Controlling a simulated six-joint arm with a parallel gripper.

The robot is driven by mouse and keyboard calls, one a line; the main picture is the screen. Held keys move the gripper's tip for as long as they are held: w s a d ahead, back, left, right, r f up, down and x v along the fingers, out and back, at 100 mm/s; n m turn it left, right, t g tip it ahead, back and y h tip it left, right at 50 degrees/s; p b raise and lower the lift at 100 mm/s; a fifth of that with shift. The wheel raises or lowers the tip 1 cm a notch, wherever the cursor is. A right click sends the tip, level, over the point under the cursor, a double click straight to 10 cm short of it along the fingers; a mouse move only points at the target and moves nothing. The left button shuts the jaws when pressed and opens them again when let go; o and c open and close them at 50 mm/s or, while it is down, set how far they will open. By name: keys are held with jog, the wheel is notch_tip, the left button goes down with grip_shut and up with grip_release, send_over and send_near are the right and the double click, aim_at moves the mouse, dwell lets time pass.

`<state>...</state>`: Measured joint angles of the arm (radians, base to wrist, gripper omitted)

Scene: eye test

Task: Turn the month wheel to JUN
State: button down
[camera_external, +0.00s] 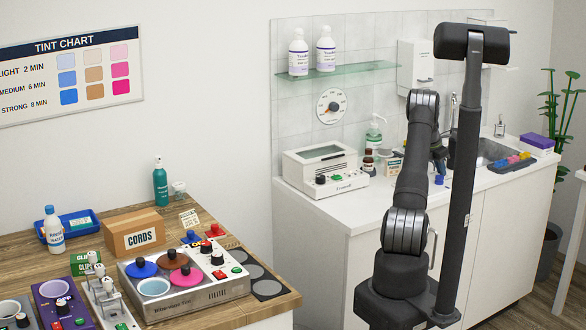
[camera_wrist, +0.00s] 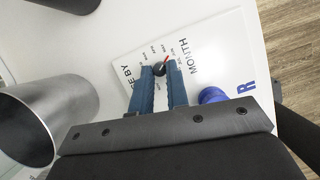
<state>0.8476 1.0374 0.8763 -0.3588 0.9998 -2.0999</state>
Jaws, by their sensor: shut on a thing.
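The month wheel's white plate (camera_wrist: 205,38) lies on a pale surface in the wrist view, with the words "MONTH" and "...E BY" on it. Its small dark knob (camera_wrist: 160,69) sits between my blue fingertips, and a short red pointer (camera_wrist: 166,59) shows beside it. My gripper (camera_wrist: 161,73) is shut on the knob.
In the wrist view a silver cylinder (camera_wrist: 62,105) stands close on the left. A round blue thing (camera_wrist: 212,96) is just right of my fingers. In the external view a white boxy device (camera_external: 318,172) and bottles stand on the counter left of my arm.

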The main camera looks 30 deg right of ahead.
jog(key=shift+m, duration=0.6)
jog(key=c, duration=1.4)
grip_release()
jog(key=r, duration=0.6)
jog(key=a+r, duration=0.1)
jog(key=r, duration=0.2)
jog(key=shift+w+r, duration=0.2)
jog(key=shift+r, duration=0.2)
